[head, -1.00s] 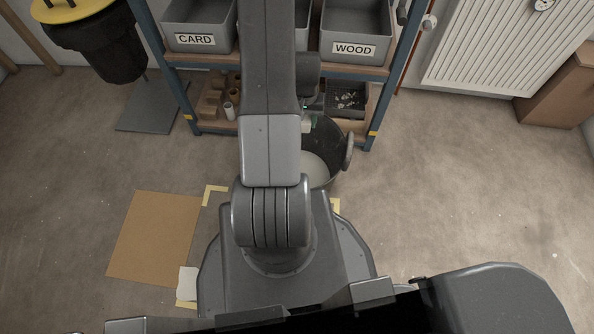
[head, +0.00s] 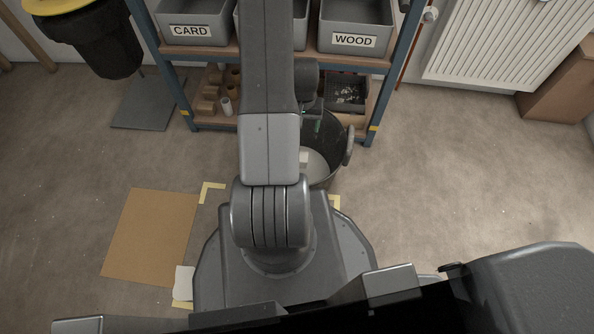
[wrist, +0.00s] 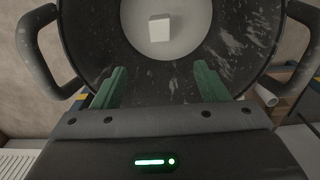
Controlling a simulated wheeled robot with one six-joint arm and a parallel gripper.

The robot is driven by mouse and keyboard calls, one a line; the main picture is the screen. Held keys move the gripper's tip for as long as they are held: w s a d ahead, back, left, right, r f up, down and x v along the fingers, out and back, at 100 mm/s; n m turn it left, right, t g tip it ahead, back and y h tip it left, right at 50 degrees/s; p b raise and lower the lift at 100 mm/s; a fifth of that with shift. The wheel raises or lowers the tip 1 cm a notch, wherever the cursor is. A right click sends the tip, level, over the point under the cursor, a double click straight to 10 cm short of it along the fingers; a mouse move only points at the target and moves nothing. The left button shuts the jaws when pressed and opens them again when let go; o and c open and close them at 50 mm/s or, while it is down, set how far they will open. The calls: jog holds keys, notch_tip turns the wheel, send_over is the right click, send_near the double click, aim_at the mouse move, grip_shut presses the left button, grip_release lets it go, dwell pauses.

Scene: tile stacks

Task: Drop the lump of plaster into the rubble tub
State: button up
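The rubble tub (head: 337,140) is a dark round tub with side handles, standing on the floor in front of the shelf. My arm hides its left part in the head view. In the wrist view the tub (wrist: 85,40) lies straight below my gripper. The pale lump of plaster (wrist: 160,27) rests on the tub's light bottom; the lump also shows partly beside my arm in the head view (head: 304,157). My gripper (wrist: 158,86) is open, with its green fingers wide apart and nothing between them, above the tub.
A blue-framed shelf (head: 170,95) behind the tub holds grey bins marked CARD (head: 190,32) and WOOD (head: 353,40). A black bin with a yellow lid (head: 90,45) stands at left. A brown board (head: 150,235) lies on the floor. The floor at right is clear.

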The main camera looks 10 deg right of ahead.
notch_tip(320, 180, up, 14)
jog(key=p, duration=0.4)
jog(key=shift+f, duration=0.2)
notch_tip(320, 180, down, 10)
jog(key=b, duration=0.1)
jog(key=shift+b, duration=0.4)
dwell(0.5)
jog(key=shift+f, duration=0.1)
